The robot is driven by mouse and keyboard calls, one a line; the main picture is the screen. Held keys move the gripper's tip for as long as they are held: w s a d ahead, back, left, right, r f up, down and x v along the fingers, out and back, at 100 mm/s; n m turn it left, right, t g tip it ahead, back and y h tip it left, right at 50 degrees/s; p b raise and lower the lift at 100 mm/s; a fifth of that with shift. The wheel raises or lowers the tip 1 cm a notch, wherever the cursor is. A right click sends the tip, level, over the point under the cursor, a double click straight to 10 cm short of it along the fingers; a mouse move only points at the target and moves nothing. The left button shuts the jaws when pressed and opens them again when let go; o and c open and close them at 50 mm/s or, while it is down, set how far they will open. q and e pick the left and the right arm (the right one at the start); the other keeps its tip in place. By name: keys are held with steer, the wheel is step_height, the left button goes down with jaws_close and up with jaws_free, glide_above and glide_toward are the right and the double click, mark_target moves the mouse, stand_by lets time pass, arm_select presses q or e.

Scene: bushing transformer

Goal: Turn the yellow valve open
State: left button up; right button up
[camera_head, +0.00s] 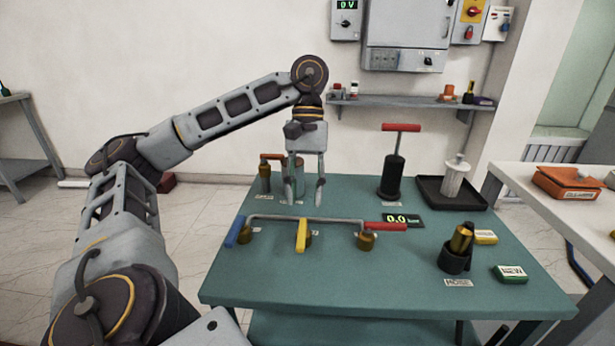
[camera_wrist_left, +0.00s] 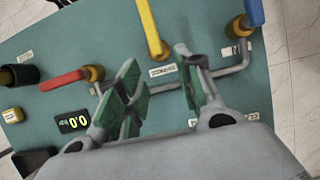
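The yellow valve handle (camera_head: 302,235) is in the middle of a pipe on the green table, between a blue handle (camera_head: 238,231) and a red handle (camera_head: 386,227). In the left wrist view the yellow handle (camera_wrist_left: 148,25) runs from the top edge to its brass base, just beyond the fingers. My left gripper (camera_head: 305,198) points down above the table, behind the pipe, apart from the yellow handle. Its green-padded fingers (camera_wrist_left: 163,95) are spread with nothing between them. My right gripper is not in view.
A digital display (camera_head: 402,220) reads 0.0 beside the red handle. A black pump with a red T-handle (camera_head: 401,128) and a black tray (camera_head: 450,197) with a white insulator stand at the back right. A brass bushing (camera_head: 461,240) stands front right. The front middle is clear.

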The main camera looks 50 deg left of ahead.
arm_select(q)
steer(key=shift+w+a, duration=0.4)
steer(key=shift+w, duration=0.05)
steer(key=shift+w+a, duration=0.25)
steer(key=shift+w+a, duration=0.25)
steer(key=shift+w+a, duration=0.95)
steer(key=shift+w, duration=0.15)
steer(key=shift+r, duration=0.15)
